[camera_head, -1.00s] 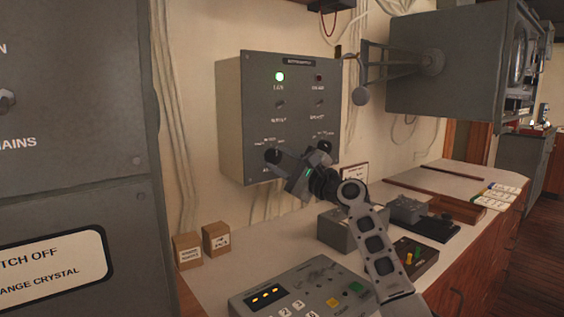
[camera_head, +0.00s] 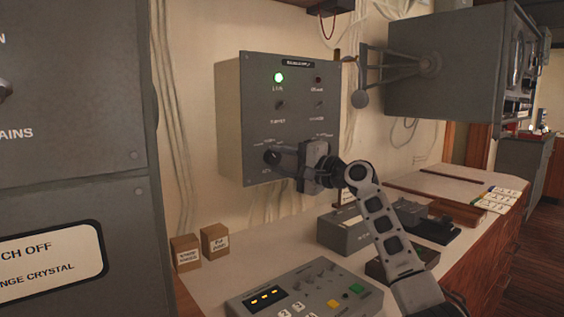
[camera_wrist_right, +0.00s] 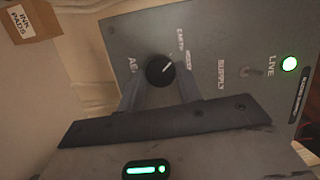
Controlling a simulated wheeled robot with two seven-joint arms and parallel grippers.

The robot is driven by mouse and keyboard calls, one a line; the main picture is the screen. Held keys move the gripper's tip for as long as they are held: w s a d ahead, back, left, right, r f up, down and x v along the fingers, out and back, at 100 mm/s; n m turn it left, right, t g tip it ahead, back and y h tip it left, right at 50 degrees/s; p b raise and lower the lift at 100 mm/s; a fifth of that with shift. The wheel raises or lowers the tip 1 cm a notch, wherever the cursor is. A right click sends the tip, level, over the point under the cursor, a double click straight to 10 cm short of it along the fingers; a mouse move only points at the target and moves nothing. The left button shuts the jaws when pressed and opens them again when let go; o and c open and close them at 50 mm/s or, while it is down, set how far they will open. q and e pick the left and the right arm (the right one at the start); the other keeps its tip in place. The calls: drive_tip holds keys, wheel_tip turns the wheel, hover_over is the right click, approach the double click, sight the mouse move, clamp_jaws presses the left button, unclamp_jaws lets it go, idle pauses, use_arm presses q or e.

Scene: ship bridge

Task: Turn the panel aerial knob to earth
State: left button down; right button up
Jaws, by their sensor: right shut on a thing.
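The grey wall panel (camera_head: 290,125) hangs on the cream wall in the head view, its green LIVE lamp (camera_head: 278,78) lit. The black aerial knob (camera_head: 271,157) sits at its lower left; in the right wrist view the knob (camera_wrist_right: 160,69) shows a white pointer line, aimed up and right, near the EARTH lettering. My right gripper (camera_head: 276,158) is at the panel, its two fingers on either side of the knob, shut on it. The gripper (camera_wrist_right: 160,85) hides part of the panel's lower right. My left gripper is not in view.
Two small cardboard boxes (camera_head: 186,253) stand on the counter below the panel. A keypad console (camera_head: 305,290) is at the front, and a grey box (camera_head: 345,232) sits behind it. A large grey cabinet (camera_head: 70,150) fills the left side.

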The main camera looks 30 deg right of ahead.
drive_tip(key=shift+n, duration=0.6)
drive_tip(key=o, duration=1)
drive_tip(key=shift+s, duration=0.1)
drive_tip(key=shift+r+b+v, duration=0.2)
drive_tip(key=shift+b+v, duration=0.6)
drive_tip(key=shift+v, duration=3.15)
drive_tip(key=shift+r+b+v, duration=0.2)
drive_tip(key=shift+b+v, duration=0.55)
drive_tip(key=shift+v, duration=3.2)
